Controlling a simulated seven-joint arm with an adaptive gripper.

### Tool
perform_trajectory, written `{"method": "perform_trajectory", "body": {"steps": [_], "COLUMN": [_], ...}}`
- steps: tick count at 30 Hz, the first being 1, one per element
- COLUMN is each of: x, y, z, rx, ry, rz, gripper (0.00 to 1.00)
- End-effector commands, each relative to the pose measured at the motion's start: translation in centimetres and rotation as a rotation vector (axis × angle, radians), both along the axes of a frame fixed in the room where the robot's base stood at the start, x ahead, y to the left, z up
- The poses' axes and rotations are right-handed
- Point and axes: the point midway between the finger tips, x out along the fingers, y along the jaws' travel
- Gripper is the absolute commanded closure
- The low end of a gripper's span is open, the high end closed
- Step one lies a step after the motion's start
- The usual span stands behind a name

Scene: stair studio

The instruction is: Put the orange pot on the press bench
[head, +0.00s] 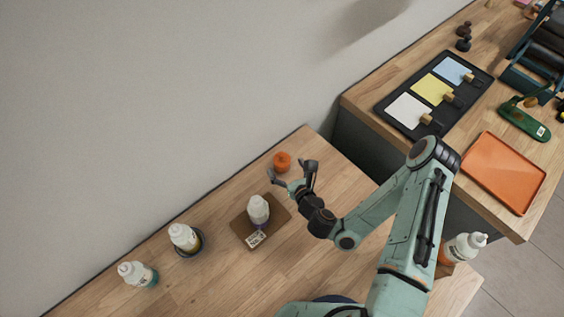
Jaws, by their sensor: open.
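The small orange pot (283,161) stands on the near wooden table (330,160), close to its far corner by the wall. My gripper (291,171) is open, with its fingers spread on the near side of the pot. One finger is lower left of the pot and the other is to its right. I cannot tell from this view whether they touch it or how high they are. The press bench (364,96) is the wooden-topped bench at the upper right, with a dark press (540,62) at its right side.
A dark mat (380,108) with colored cards, an orange tray (503,170) and a green tool (524,119) occupy the bench. A white bottle (258,208) stands on a brown board (240,229). More bottles stand left. A gap separates table and bench.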

Motion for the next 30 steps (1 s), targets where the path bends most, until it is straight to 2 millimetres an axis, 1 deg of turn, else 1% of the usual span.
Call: {"method": "perform_trajectory", "body": {"steps": [3, 9, 13, 20, 21, 23, 24, 27, 30], "x": [1.4, 2.8, 3.2, 3.2, 3.2, 3.2, 3.2, 3.2, 3.2], "y": [0.6, 1.3, 1.4, 1.4, 1.4, 1.4, 1.4, 1.4, 1.4], "z": [-0.4, -1.2, -1.4, -1.4, -1.4, -1.4, -1.4, -1.4, -1.4], "rx": [-0.005, -0.003, -0.001, -0.001, -0.001, -0.001, -0.001, -0.001, 0.0], "ry": [-0.007, -0.005, -0.002, 0.0, 0.0, 0.0, 0.0, 0.0, -0.001], "rz": [0.001, 0.0, -0.002, -0.003, -0.003, -0.003, -0.002, -0.002, -0.002], "gripper": [0.22, 0.22, 0.22, 0.22, 0.34, 0.53, 0.66, 0.94, 0.94]}}
